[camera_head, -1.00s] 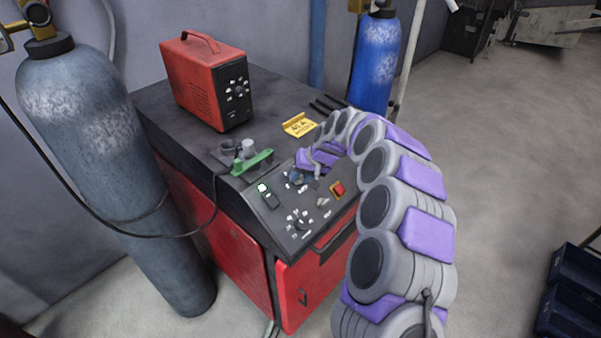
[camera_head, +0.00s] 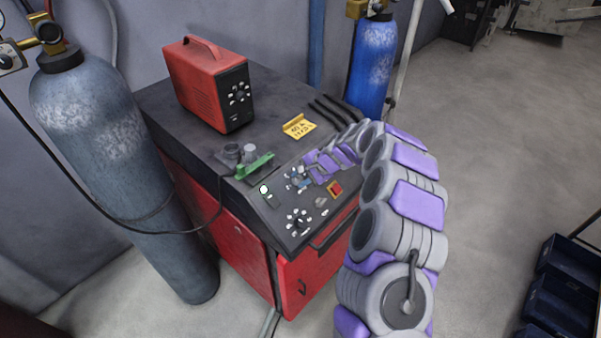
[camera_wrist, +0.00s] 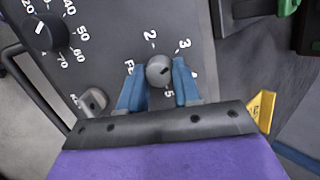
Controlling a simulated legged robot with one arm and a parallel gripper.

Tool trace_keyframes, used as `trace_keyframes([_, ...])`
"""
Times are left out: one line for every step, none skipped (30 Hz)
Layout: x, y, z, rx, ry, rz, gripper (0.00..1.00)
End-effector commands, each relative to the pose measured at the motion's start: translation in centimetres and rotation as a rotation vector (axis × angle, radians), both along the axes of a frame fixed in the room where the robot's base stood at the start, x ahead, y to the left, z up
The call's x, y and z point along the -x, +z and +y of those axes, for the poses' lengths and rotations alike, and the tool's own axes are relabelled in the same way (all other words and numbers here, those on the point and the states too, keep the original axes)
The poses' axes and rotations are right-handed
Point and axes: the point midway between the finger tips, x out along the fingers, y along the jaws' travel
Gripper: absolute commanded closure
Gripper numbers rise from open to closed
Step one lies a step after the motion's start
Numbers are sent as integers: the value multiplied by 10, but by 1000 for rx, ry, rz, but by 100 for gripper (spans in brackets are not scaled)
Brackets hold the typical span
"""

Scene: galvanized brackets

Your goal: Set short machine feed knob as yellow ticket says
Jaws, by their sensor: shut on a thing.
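The short red machine (camera_head: 240,262) has a dark sloped panel with several knobs. A grey knob (camera_wrist: 159,71) in the wrist view sits in a ring of white numbers; 2, 3 and 5 are legible, beside a partly hidden label starting "F". My gripper (camera_wrist: 160,82) has its blue fingers shut on this knob, one on each side. My gripper (camera_head: 298,181) is small at the panel in the head view, where it largely hides the knob. The yellow ticket (camera_head: 299,126) stands on the machine top; its upper line looks like "60 A", its lower line is unclear.
A black dial (camera_wrist: 43,35) numbered 20 to 70 and a small grey knob (camera_wrist: 95,100) are nearby. A red switch (camera_head: 335,188) is right of my gripper, a green bracket-like piece (camera_head: 254,165) behind it. A red box unit (camera_head: 208,85) stands on top, gas cylinders (camera_head: 115,150) beside.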

Motion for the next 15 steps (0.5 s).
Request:
trace_keyframes([0, 2, -1, -15, -34, 24, 98])
trace_keyframes([1, 2, -1, -26, -57, 38, 98])
trace_keyframes([1, 1, -1, -41, -85, 57, 98])
trace_keyframes([1, 1, -1, -53, -109, 71, 98])
trace_keyframes([1, 1, -1, -63, -130, 85, 98])
trace_keyframes([1, 1, -1, -78, -161, 104, 98])
trace_keyframes([1, 1, -1, -89, -183, 118, 98])
trace_keyframes([2, 1, -1, -99, -205, 132, 98])
trace_keyframes([1, 1, -1, -114, -235, 149, 98])
trace_keyframes([1, 1, -2, -125, -258, 163, 98])
trace_keyframes([1, 1, -2, -135, -280, 175, 98])
trace_keyframes([1, 1, -2, -150, -312, 194, 98])
trace_keyframes([1, 1, -2, -161, -333, 207, 98])
trace_keyframes([1, 1, -2, -172, -357, 220, 98])
trace_keyframes([1, 1, -2, -186, -386, 239, 98])
